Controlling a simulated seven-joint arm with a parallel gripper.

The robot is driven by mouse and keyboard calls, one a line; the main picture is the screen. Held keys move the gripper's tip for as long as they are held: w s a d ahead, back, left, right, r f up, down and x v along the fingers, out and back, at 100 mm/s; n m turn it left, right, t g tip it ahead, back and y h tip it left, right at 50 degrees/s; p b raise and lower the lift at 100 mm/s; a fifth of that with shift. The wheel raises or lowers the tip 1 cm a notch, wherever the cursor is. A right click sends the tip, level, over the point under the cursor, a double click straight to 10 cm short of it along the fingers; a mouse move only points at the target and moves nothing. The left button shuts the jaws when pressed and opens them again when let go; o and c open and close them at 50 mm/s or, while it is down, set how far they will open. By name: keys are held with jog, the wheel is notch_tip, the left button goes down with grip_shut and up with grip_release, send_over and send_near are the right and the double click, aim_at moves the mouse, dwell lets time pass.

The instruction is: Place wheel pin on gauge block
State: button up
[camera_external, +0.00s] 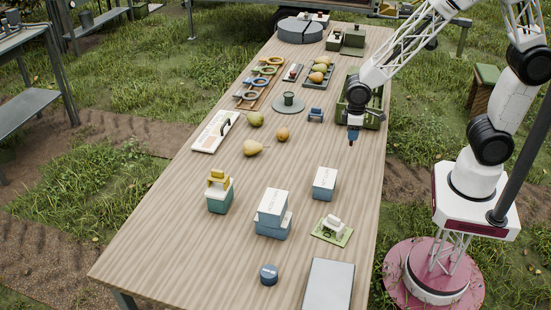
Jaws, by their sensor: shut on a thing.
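My gripper (352,137) hangs above the right side of the wooden table, pointing down. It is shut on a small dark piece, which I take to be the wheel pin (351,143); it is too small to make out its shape. No label clearly marks the gauge block. Block-like candidates are a white-topped blue block (324,184), a larger stacked white and blue block (272,214), and a green and white block with a yellow piece on top (219,192). All stand nearer the camera than my gripper and apart from it.
A green crate (372,112) stands close behind my gripper. A green plate with a white piece (332,230), a dark blue cylinder (268,275) and a grey panel (329,286) are nearer.

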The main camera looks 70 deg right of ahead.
notch_tip(320, 180, up, 8)
jog(key=shift+r, duration=0.25)
jog(key=shift+a+r, duration=0.15)
jog(key=shift+r, duration=0.15)
jog(key=w+a, duration=0.4)
jog(key=a, duration=1)
jog(key=w+a, duration=0.3)
jog(key=a, duration=1)
jog(key=s+a, duration=0.2)
jog(key=a, duration=1)
jog(key=s+a, duration=0.2)
jog(key=a, duration=0.9)
jog(key=shift+n, duration=0.4)
jog(key=f, duration=0.5)
jog(key=shift+s+a, duration=0.15)
jog(key=shift+s, duration=0.05)
